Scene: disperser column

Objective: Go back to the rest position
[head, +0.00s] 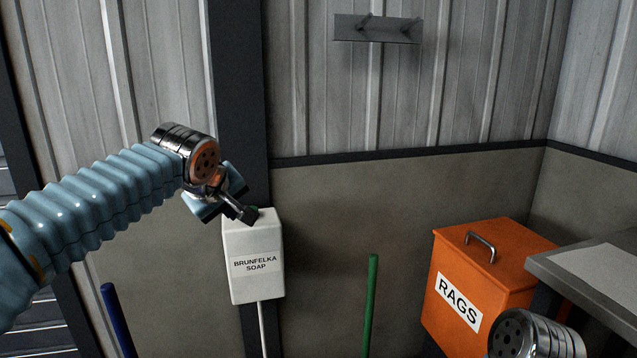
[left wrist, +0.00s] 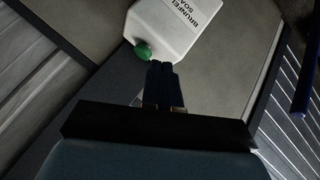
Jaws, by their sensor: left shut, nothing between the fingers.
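My left gripper (head: 250,215) reaches in from the left on a ribbed blue arm. Its dark fingers are shut with nothing between them, at the top of the white soap dispenser (head: 254,283) labelled "BRUNFELKA SOAP". In the left wrist view the shut fingers (left wrist: 159,66) point at the dispenser (left wrist: 180,28), close to its green knob (left wrist: 142,50). I cannot tell whether the fingers touch it. Of my right arm only a metal joint shows at the bottom right of the head view; its gripper is out of view.
An orange "RAGS" bin (head: 470,265) stands at the right, beside a grey table (head: 570,268). A green pole (head: 371,300) and a blue pole (head: 117,318) stand below. A metal wall rack (head: 378,32) hangs above. The dispenser is on a dark column (head: 240,100).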

